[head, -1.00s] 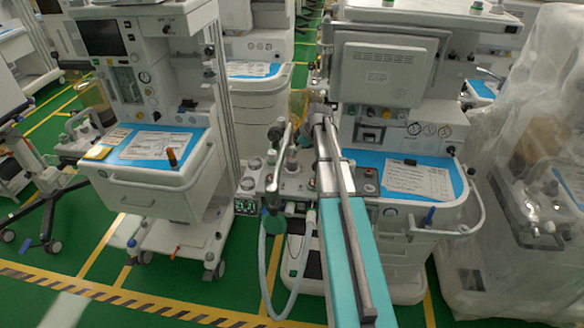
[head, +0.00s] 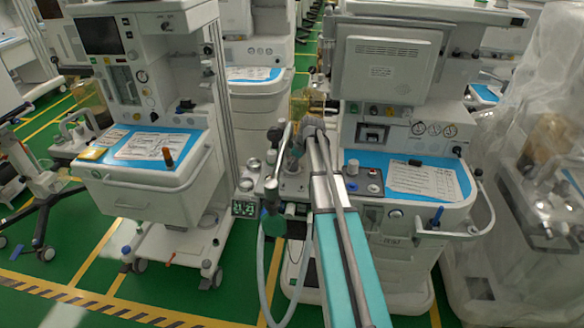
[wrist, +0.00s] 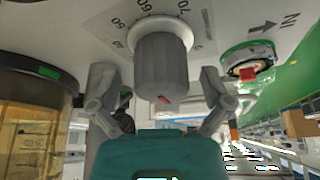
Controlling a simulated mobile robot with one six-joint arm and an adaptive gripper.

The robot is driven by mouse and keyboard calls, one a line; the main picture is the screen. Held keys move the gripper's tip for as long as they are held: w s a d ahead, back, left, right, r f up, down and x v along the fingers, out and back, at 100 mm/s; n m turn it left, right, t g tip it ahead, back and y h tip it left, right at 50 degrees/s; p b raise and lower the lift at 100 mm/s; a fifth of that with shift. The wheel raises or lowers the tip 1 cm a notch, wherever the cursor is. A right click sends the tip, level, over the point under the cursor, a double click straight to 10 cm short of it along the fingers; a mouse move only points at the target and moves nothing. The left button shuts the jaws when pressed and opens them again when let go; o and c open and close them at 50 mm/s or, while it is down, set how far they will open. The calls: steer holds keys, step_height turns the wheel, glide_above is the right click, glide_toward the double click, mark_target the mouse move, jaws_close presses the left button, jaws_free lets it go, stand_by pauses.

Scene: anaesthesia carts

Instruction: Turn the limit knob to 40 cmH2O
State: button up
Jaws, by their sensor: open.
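The limit knob (wrist: 161,65) is a grey ribbed cylinder with a small red mark on its end face, in the middle of the wrist view. It stands on a pale dial plate (wrist: 100,22) with printed numbers, some readable as 60 and 70; the setting cannot be read. My gripper (wrist: 160,98) is open, with one finger on each side of the knob and visible gaps between. In the head view my gripper (head: 311,128) is at the equipment between the two carts, and the knob cannot be made out there.
An amber canister (wrist: 35,120) is close on the left in the wrist view. A round green-rimmed port (wrist: 248,60) with a red part lies to the right. In the head view, the right cart (head: 400,260) and left cart (head: 150,200) flank the arm; a hose (head: 265,275) hangs beside it.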

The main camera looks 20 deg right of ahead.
steer(key=shift+w+f, duration=0.1)
steer(key=shift+f, duration=0.2)
steer(key=c, duration=1.1)
steer(key=shift+a, duration=0.2)
steer(key=shift+c, duration=0.2)
steer(key=shift+d, duration=0.1)
steer(key=shift+m, duration=0.3)
steer(key=shift+m+t+h, duration=0.25)
steer(key=shift+m+h, duration=0.3)
steer(key=shift+m, duration=0.85)
steer(key=shift+m+t+h, duration=0.25)
steer(key=shift+m+h, duration=0.3)
steer(key=shift+m, duration=0.85)
